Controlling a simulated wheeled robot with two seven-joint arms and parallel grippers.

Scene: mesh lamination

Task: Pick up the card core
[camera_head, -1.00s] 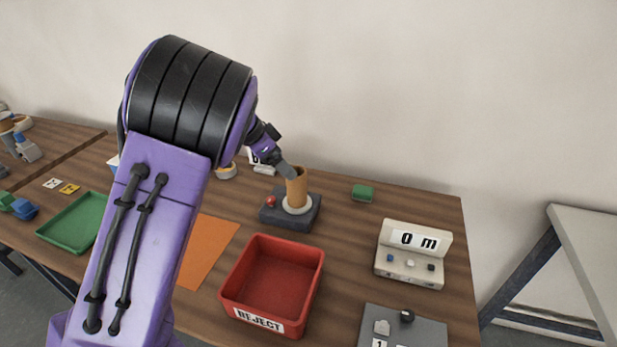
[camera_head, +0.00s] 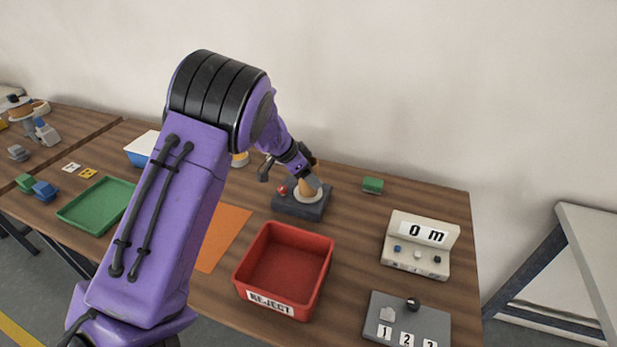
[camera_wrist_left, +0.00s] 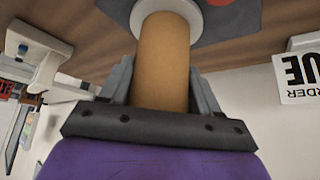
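The card core (camera_head: 307,188) is a tan cardboard tube standing upright on a white ring on a dark base (camera_head: 302,208). In the left wrist view the core (camera_wrist_left: 164,62) runs between the two grey fingers of my left gripper (camera_wrist_left: 162,82). The fingers straddle it, one on each side, with what looks like a narrow gap at the sides. In the head view my left gripper (camera_head: 308,175) is at the core and hides part of it. My right gripper is not in view.
A red reject bin (camera_head: 285,268) stands in front of the base. An orange sheet (camera_head: 222,238) and a green tray (camera_head: 97,206) lie to the left. A display box (camera_head: 420,243), a numbered grey panel (camera_head: 408,320) and a green block (camera_head: 373,185) are to the right.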

